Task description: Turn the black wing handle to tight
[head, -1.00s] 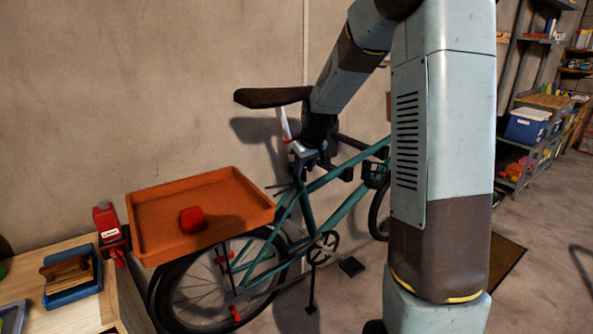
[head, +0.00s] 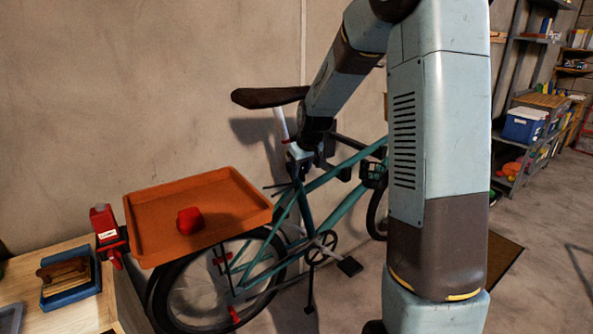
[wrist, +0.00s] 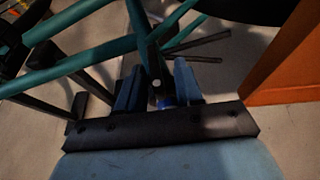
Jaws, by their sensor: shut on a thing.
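My gripper (wrist: 159,88) is down at the bicycle frame, just below the saddle. In the wrist view its two blue fingers stand either side of a narrow dark piece, which I take to be the black wing handle (wrist: 154,60); a pale round spot shows on it. The fingers are shut on it. A bit of bright blue shows low between the fingers. In the head view my gripper (head: 300,158) is small and dark beside the seat post, and the handle cannot be made out there.
The teal bicycle (head: 345,205) leans along the wall, its saddle (head: 268,97) above my gripper. An orange tray (head: 160,210) holding a red object (head: 189,220) is close on the left. A wooden bench (head: 70,318) is further left. Shelves (head: 520,150) stand far right.

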